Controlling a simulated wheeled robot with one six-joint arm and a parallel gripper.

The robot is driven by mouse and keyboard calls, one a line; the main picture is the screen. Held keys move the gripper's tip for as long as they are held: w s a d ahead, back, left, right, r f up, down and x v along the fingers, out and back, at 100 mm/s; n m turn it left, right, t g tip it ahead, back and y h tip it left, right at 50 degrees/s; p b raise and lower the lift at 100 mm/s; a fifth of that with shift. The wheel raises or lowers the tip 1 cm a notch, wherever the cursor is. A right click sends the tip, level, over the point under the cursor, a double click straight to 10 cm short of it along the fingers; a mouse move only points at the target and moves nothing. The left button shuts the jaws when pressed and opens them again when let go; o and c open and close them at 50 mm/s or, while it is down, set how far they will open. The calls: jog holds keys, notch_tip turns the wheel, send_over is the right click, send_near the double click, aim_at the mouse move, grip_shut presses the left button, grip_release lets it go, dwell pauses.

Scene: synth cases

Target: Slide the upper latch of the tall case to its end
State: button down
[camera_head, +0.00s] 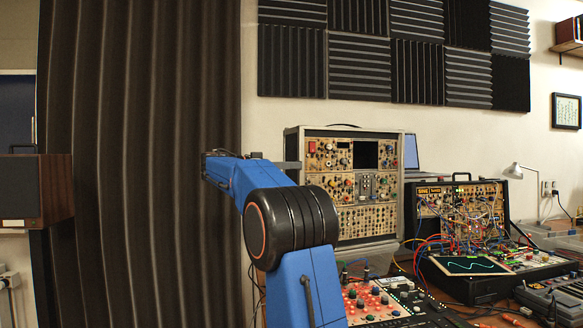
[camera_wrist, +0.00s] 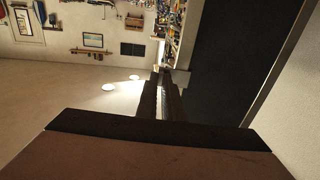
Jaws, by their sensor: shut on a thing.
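The tall case (camera_head: 369,236) is a grey upright synth cabinet with tan knob panels, right of my blue arm in the head view. My gripper (camera_head: 292,165) reaches the upper left edge of the case. In the wrist view, the two dark fingers of my gripper (camera_wrist: 168,76) are close together with a narrow gap. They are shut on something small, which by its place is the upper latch. The latch itself is too small and covered to make out, so its position along its travel cannot be told.
A second, open synth case (camera_head: 461,190) with patch cables stands right of the tall case. A red-lit control panel (camera_head: 370,302) lies before it.

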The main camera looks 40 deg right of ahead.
jog(key=shift+w+d, duration=0.35)
jog(key=shift+w, duration=0.55)
jog(key=c, duration=1.9)
grip_release()
jog(key=shift+w, duration=0.1)
jog(key=shift+o, duration=0.2)
jog(key=v, duration=1.7)
jog(key=shift+a, duration=0.2)
